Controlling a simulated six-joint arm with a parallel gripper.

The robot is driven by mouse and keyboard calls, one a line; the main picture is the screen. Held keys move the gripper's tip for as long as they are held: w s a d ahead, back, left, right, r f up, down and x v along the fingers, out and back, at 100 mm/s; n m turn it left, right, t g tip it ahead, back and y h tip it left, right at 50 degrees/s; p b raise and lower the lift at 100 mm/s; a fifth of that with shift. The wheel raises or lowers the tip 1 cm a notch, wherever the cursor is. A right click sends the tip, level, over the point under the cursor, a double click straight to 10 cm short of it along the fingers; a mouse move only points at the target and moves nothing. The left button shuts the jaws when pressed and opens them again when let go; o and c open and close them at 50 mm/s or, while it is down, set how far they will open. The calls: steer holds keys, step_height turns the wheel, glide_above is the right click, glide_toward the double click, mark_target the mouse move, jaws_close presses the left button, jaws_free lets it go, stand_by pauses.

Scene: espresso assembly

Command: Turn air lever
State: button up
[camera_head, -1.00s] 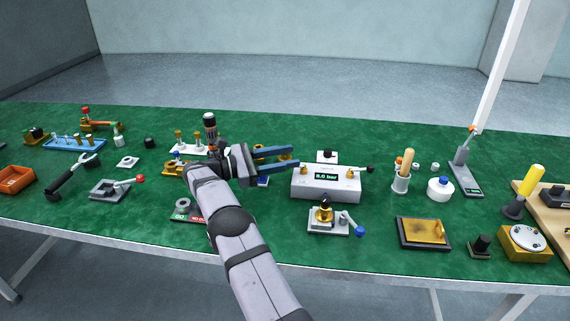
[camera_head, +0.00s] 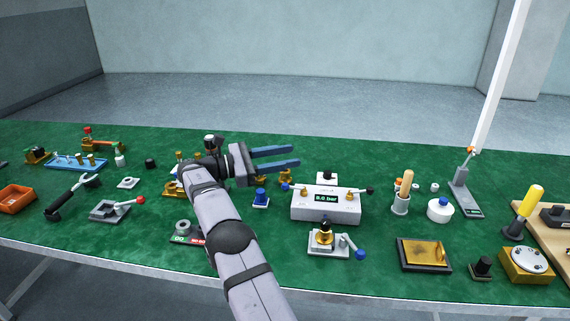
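A white box (camera_head: 325,208) with a small green pressure display reading in "bar" stands at the middle of the table. A lever with a black knob (camera_head: 369,189) sticks out to the right from its top. In front of it, a small fixture (camera_head: 326,243) holds a brass part and has a lever with a blue knob (camera_head: 361,255) at its right. I cannot tell for certain which is the air lever. My gripper (camera_head: 297,155) is open and empty, its two blue fingers apart and pointing right. It appears above and behind the box's left end, clear of both levers.
A blue-topped part (camera_head: 261,197) stands left of the box. A cup with a wooden-handled tool (camera_head: 402,192) and a white jar (camera_head: 440,210) stand to its right. A gold-topped tray (camera_head: 424,254) lies front right.

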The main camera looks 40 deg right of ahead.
step_height(320, 180, up, 9)
steer(key=t+p, duration=0.1)
steer(key=p, duration=0.6)
glide_above(282, 187)
steer(key=w+a, duration=0.2)
steer(key=a+r+n+t+h+p, duration=0.1)
steer(key=a+n+p, duration=0.1)
steer(key=n+p, duration=0.15)
step_height(282, 187, down, 19)
steer(key=s+a+n+t+y+p, duration=0.25)
steer(key=n+t, duration=0.35)
steer(key=n, duration=1)
steer(key=shift+m, duration=0.25)
steer(key=shift+s+r+p+x, duration=0.1)
steer(key=shift+p+x, duration=0.15)
steer(key=shift+x, duration=1.7)
steer(key=shift+s+r+p+x, duration=0.15)
steer(key=shift+p+x, duration=0.05)
steer(key=shift+x, duration=1.75)
jaws_close()
